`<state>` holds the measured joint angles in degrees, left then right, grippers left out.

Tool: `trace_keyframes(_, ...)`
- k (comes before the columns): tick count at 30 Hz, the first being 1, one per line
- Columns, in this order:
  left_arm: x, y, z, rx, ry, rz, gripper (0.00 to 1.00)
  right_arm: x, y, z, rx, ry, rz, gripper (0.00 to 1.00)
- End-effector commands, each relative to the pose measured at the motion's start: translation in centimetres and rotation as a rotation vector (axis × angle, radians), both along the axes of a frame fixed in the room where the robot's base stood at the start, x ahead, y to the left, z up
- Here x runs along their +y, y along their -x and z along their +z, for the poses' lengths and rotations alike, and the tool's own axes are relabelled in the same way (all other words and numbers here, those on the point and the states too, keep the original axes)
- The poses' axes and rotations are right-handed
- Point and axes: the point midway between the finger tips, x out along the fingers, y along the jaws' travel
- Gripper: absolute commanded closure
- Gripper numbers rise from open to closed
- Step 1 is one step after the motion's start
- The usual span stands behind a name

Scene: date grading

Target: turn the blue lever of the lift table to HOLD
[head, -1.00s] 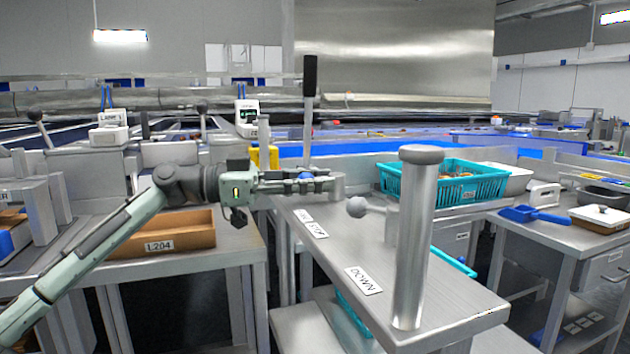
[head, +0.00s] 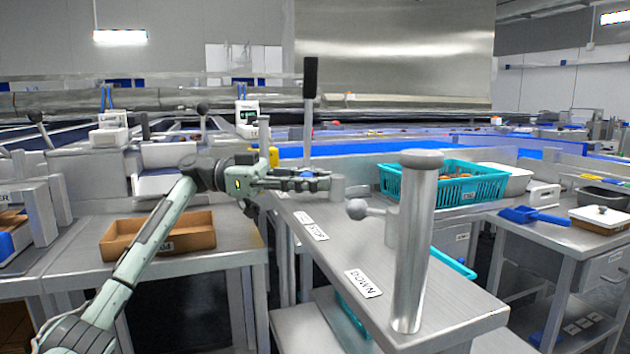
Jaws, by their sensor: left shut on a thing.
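My right gripper is not in view.
A thick steel post (head: 412,250) and a grey ball-ended lever (head: 357,208) stand on the right of the gripper. A tall black-handled rod (head: 310,80) rises behind it. A teal basket (head: 480,190) is to the right, a brown tray (head: 190,232) to the left.

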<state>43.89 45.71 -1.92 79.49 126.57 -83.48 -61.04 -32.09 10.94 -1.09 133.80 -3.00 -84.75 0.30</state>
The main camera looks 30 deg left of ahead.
Motion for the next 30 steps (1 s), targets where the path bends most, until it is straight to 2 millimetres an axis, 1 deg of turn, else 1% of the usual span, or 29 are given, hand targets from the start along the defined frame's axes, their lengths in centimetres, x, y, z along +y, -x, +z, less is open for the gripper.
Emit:
trace_keyframes(1, 0.04, -0.26, 0.27, -0.003, 0.006, -0.027, 1.00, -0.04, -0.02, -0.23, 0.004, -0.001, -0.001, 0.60)
trace_keyframes(9, 0.09, -0.62, 0.13, -0.001, 0.003, -0.147, 1.00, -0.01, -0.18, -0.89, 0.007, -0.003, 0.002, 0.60)
trace_keyframes(14, 0.12, -0.71, 0.07, 0.000, 0.000, -0.175, 1.00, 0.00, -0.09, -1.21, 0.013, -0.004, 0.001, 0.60)
trace_keyframes(26, 0.14, -0.71, -0.04, 0.001, -0.001, -0.182, 1.00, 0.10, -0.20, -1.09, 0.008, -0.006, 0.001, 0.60)
trace_keyframes(27, 0.14, -0.71, -0.04, 0.001, -0.001, -0.181, 0.76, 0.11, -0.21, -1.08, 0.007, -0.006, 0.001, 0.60)
trace_keyframes(30, 0.15, -0.70, -0.04, 0.000, -0.002, -0.181, 0.64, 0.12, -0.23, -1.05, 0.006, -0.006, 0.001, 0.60)
